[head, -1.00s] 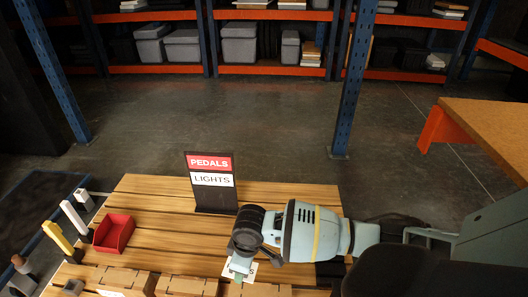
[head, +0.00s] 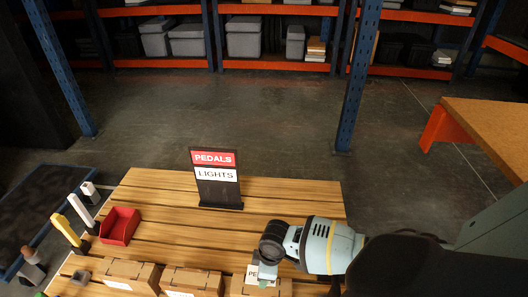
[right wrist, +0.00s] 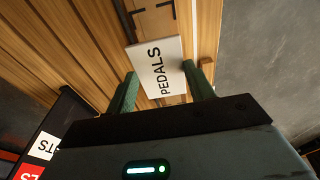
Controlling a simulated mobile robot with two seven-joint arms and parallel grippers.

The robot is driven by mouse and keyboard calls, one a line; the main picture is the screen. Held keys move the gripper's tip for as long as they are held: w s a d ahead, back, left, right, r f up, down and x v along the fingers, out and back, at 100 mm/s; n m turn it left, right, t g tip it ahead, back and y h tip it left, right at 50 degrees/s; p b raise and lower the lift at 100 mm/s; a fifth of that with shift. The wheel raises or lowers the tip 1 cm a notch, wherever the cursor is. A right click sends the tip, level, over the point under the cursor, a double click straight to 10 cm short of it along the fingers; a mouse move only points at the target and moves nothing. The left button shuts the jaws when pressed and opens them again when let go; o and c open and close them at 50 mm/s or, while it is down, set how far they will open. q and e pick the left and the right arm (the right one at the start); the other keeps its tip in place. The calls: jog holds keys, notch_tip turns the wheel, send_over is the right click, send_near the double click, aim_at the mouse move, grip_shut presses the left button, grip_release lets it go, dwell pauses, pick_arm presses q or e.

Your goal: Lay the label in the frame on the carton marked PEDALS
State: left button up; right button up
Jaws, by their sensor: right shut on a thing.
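My right gripper (head: 264,281) is shut on a white label (head: 253,272) over the right-hand carton (head: 280,288) of the front row. In the right wrist view the label (right wrist: 154,68) reads PEDALS and sits between the two green fingers (right wrist: 160,88). Dark frame corner marks (right wrist: 136,11) show on the brown surface beyond the label; the label and gripper hide the rest of that surface. A black stand (head: 216,186) carries a red PEDALS sign above a white LIGHTS sign. My left gripper is not in view.
Two more cartons, the left one (head: 130,270) and the middle one (head: 190,279), stand in the row on the slatted table (head: 165,190). A red bin (head: 120,226) stands at the left near white and yellow upright pieces.

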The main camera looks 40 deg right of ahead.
jog(key=shift+f+b, duration=1.7)
jog(key=shift+f, duration=2)
jog(key=o, duration=1)
jog(key=shift+o, duration=0.2)
jog(key=shift+r, duration=0.1)
